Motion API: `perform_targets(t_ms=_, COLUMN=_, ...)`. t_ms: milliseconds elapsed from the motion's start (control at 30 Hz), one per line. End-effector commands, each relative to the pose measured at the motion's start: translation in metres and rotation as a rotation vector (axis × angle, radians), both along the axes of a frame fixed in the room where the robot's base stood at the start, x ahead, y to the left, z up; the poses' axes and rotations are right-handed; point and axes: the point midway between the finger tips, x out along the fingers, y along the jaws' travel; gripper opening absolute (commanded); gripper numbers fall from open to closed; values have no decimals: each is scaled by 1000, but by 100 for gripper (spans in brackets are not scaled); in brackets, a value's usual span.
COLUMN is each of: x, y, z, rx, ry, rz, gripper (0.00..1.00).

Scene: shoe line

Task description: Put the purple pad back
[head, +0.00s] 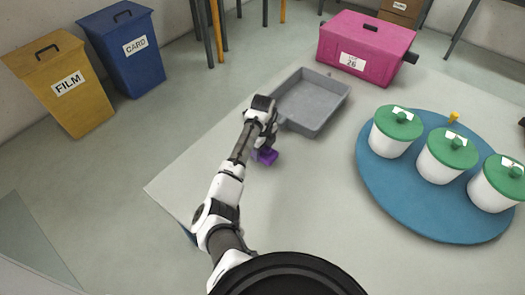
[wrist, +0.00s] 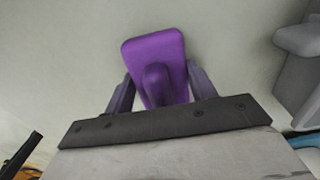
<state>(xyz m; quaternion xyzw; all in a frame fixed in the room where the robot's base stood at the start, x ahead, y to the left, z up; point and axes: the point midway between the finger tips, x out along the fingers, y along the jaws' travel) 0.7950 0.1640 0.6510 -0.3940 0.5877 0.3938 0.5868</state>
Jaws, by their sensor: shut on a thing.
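The purple pad (head: 266,156) is at the end of my arm, at or just above the light table top, left of the grey tray. In the wrist view the purple pad (wrist: 155,58) is a flat rounded plate with a raised grip in its middle. My gripper (wrist: 157,85) has one finger on each side of the pad and is shut on it. In the head view my gripper (head: 263,147) partly hides the pad. I cannot tell whether the pad touches the table.
The empty grey tray (head: 309,101) lies just beyond my gripper, to the right. A blue round board (head: 430,220) holds white tubs with green lids (head: 398,122). A pink case (head: 365,44) marked 26 stands at the back. The FILM bin (head: 65,83) and CARD bin (head: 125,48) stand on the floor.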

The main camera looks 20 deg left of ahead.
Motion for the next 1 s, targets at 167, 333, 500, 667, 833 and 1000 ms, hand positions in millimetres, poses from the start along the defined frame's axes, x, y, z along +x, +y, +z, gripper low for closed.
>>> perform_targets(t_ms=167, x=0, y=0, z=-15, rx=2, ry=-1, rz=0, gripper=35)
perform_targets(t_ms=333, x=0, y=0, z=-15, rx=1, ry=-2, rz=0, gripper=35)
perform_targets(t_ms=500, x=0, y=0, z=-19, rx=1, ry=0, rz=0, gripper=35)
perform_targets(t_ms=667, x=0, y=0, z=-18, rx=1, ry=0, rz=0, gripper=74)
perform_targets(t_ms=833, x=0, y=0, z=-18, rx=1, ry=0, rz=0, gripper=78)
perform_targets(t_ms=1000, x=0, y=0, z=-15, rx=1, ry=-2, rz=0, gripper=78)
